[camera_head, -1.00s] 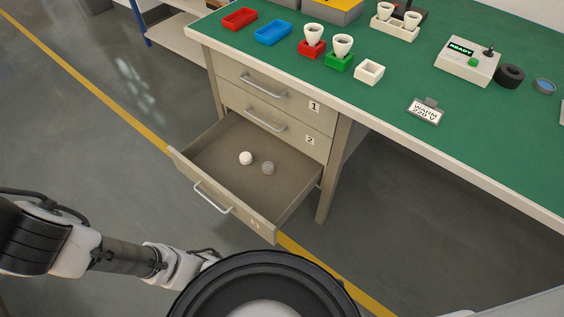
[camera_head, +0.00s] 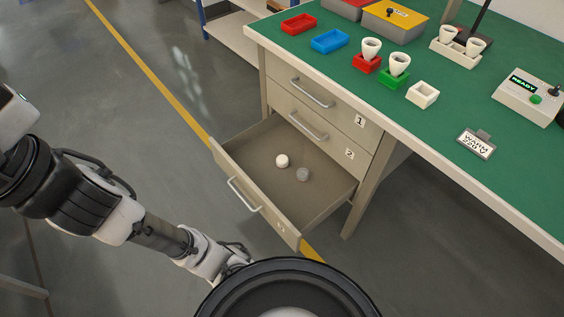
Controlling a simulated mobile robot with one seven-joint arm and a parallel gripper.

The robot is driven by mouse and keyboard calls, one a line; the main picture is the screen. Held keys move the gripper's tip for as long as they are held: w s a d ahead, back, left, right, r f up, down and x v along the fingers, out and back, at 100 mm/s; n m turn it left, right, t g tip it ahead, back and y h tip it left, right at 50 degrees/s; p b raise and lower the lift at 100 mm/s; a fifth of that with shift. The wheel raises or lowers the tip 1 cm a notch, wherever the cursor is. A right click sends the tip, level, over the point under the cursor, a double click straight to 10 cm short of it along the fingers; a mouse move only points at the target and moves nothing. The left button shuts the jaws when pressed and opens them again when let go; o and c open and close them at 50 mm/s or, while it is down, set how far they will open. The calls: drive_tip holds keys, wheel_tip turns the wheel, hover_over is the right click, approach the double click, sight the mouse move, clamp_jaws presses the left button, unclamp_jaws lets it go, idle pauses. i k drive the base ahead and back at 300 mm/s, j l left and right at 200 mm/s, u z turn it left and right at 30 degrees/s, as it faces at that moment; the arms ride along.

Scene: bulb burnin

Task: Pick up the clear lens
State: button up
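The bottom drawer (camera_head: 250,156) of the workbench is pulled open. Two small round pieces lie apart on its floor. The left one is an opaque white lens (camera_head: 282,160). The right one is a greyish, see-through piece that looks like the clear lens (camera_head: 303,174). My arm reaches in from the left edge, low in front of the drawer. Its far end runs behind a dark round part at the bottom, and no gripper fingers show.
Open floor lies left of the drawer.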

sight(302, 174)
drive_tip(key=i+l+z, duration=0.55)
drive_tip(key=i, duration=0.25)
